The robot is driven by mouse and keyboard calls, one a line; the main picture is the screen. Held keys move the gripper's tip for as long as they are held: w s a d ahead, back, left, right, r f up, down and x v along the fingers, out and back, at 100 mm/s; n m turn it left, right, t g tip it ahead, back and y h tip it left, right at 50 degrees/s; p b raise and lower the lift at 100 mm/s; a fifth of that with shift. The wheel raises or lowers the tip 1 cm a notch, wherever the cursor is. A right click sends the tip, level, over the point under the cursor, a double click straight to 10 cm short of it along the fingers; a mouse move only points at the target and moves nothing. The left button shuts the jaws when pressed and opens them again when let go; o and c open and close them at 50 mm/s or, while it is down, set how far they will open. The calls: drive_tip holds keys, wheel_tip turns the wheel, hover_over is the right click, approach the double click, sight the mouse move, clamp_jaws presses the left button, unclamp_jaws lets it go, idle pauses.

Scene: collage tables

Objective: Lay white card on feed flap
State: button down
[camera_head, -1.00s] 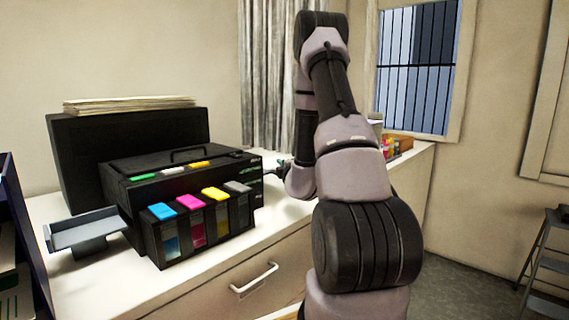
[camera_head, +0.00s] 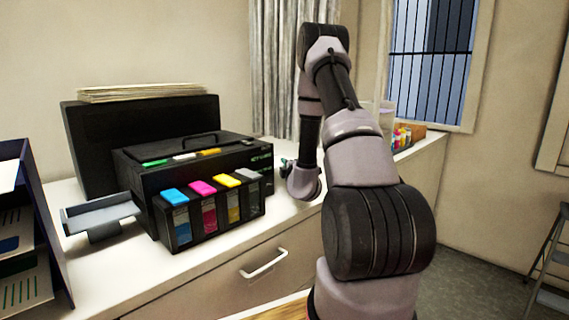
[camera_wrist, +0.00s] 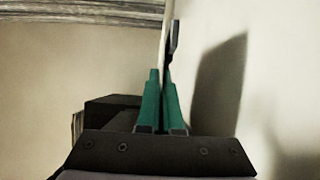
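A grey flap-like tray (camera_head: 100,214) sticks out at the left of the black printer (camera_head: 190,160); I take it for the feed flap. It looks empty. A white sheet (camera_head: 8,176) shows at the left edge, in a dark rack; I cannot tell if it is the white card. My gripper (camera_head: 287,163) is low over the counter at the printer's right end, mostly hidden by my arm.
The dark rack (camera_head: 38,230) stands near the flap. A paper stack (camera_head: 140,92) lies on a black box (camera_head: 85,140) behind the printer. Colored ink tanks (camera_head: 208,212) line its front. Small colorful items (camera_head: 403,135) stand at the back right. The counter front (camera_head: 150,282) is clear.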

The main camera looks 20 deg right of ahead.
drive_tip(key=c, duration=1)
unclamp_jaws()
drive_tip(key=shift+s, duration=0.15)
drive_tip(key=s, duration=0.3)
drive_tip(key=s+a, duration=0.1)
drive_tip(key=s, duration=0.6)
drive_tip(key=shift+s+a, duration=0.25)
drive_tip(key=shift+a, duration=0.1)
